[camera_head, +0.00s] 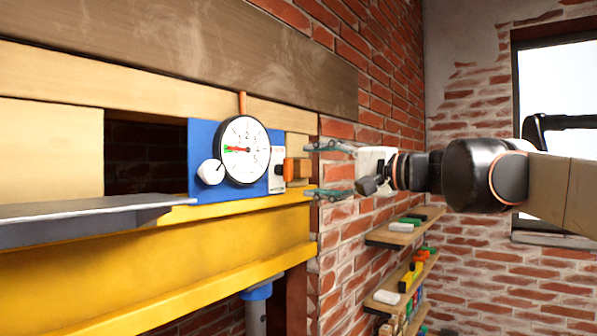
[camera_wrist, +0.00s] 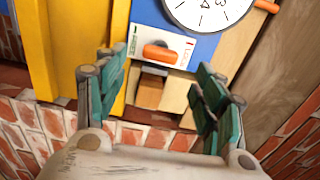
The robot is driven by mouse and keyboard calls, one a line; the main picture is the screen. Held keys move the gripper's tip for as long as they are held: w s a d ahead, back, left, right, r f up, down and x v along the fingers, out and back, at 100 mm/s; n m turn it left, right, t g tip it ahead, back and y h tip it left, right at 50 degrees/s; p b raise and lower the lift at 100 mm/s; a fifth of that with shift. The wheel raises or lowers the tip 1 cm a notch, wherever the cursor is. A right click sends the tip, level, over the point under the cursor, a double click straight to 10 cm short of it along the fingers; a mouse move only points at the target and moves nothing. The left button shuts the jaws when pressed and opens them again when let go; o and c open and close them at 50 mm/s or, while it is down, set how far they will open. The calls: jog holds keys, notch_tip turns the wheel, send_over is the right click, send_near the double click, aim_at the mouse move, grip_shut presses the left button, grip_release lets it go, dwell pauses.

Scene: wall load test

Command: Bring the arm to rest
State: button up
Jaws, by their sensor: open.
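My gripper (camera_head: 325,170) is open and empty, with its two green-padded fingers spread apart. It points left toward the wall rig in the head view, and my arm reaches in from the right. In the wrist view my gripper (camera_wrist: 160,105) shows both fingers apart, with an orange handle (camera_wrist: 160,54) and a wooden block (camera_wrist: 150,91) seen between them. The orange handle also shows in the head view (camera_head: 297,168), just left of the fingertips. I see no contact between the fingers and the handle.
A blue panel (camera_head: 205,138) carries a round dial gauge (camera_head: 244,150) and a white knob (camera_head: 211,172). A yellow beam (camera_head: 200,245) and a grey shelf plate (camera_head: 80,215) stand left. Wall shelves (camera_head: 405,236) with small items are below my arm. A window (camera_head: 565,85) is at right.

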jog(key=shift+s+d, duration=0.25)
jog(key=shift+d, duration=0.05)
jog(key=s+f+n+g+h+b, duration=0.15)
jog(key=s+f+b, duration=0.35)
jog(key=f, duration=0.9)
jog(key=s+d+f+n+g+h+b, duration=0.1)
jog(key=s+f+h+b, duration=0.45)
jog(key=f, duration=0.85)
jog(key=s+f+n+g+y+b, duration=0.1)
jog(key=s+f+b, duration=0.1)
jog(key=f+b, duration=0.9)
jog(key=s+d+f+n+h+b, duration=0.1)
jog(key=s+d+f+b, duration=0.3)
jog(key=f, duration=1)
jog(key=s+d+f+n+h+b, duration=0.1)
jog(key=s+d+f+h+b, duration=0.3)
jog(key=f, duration=1)
jog(key=s+d+f+n+h+b, duration=0.2)
jog(key=s+f+b, duration=0.4)
jog(key=f, duration=0.7)
jog(key=shift+d+f+h, duration=0.4)
jog(key=shift+d+h, duration=0.2)
jog(key=shift+d, duration=0.65)
